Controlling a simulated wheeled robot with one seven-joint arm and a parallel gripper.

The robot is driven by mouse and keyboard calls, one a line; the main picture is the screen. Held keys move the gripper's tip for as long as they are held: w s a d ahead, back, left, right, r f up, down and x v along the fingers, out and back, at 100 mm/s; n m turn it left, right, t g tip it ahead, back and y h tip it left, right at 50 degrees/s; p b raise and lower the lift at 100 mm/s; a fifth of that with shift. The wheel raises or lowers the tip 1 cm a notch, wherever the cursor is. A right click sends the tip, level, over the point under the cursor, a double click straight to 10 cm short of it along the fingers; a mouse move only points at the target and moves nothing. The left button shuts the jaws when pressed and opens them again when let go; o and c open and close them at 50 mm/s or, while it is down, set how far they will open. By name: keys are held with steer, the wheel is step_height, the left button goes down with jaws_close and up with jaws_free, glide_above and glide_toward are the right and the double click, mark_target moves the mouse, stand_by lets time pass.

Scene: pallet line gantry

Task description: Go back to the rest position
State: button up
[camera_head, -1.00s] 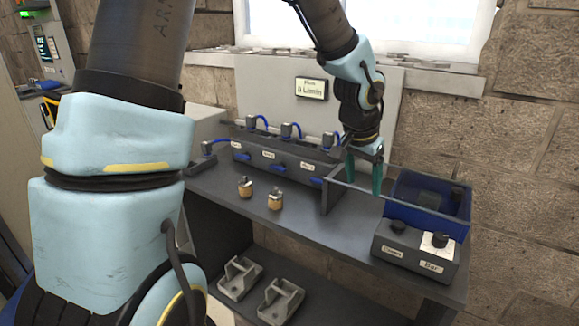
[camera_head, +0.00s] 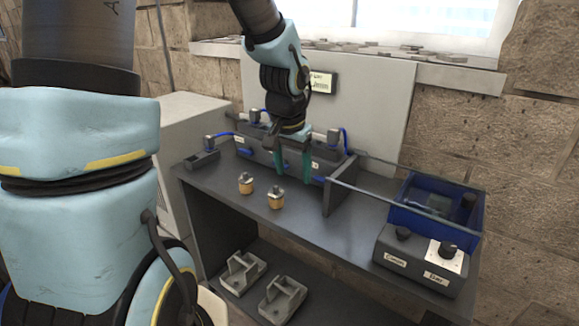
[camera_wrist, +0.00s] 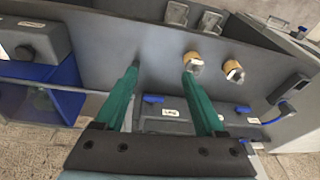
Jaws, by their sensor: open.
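My gripper (camera_head: 294,166) has green fingers and is open and empty. In the head view it hangs over the bench (camera_head: 345,222), in front of the dark valve block (camera_head: 253,157) with blue levers and hoses. Two brass fittings (camera_head: 246,184) (camera_head: 276,198) stand on the bench just left of and below the fingers, apart from them. In the wrist view the fingers (camera_wrist: 160,95) are spread wide with nothing between them, and the brass fittings (camera_wrist: 193,63) (camera_wrist: 233,71) show beyond them.
A blue bin (camera_head: 437,208) stands at the bench's right, behind a grey box with knobs (camera_head: 420,258). An upright divider with a rail (camera_head: 340,193) stands right of my gripper. Two grey brackets (camera_head: 242,272) (camera_head: 283,298) sit on the lower shelf. The bench's front middle is clear.

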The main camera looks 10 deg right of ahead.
steer(key=shift+w+a, duration=0.1)
steer(key=shift+a, duration=0.2)
